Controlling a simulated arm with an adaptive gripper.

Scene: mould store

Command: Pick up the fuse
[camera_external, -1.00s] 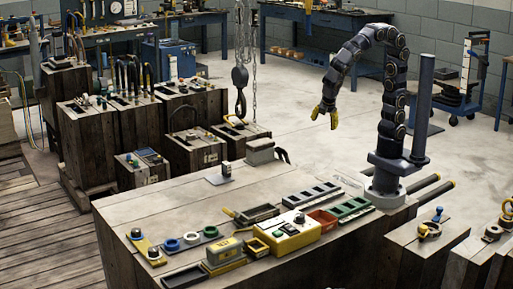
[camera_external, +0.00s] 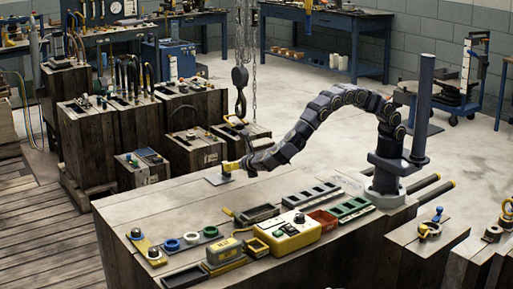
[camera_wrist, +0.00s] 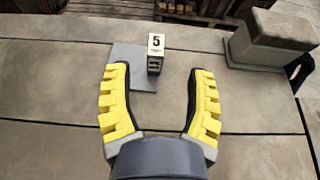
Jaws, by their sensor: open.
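What looks like the fuse (camera_wrist: 155,54) is a small upright block, white on top with a black "5" and darker below.
In the external view, a yellow control box (camera_external: 288,236), black tray (camera_external: 257,215), green trays (camera_external: 350,207) and colored rings (camera_external: 191,238) occupy the table's front. A hook (camera_external: 240,78) hangs behind.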

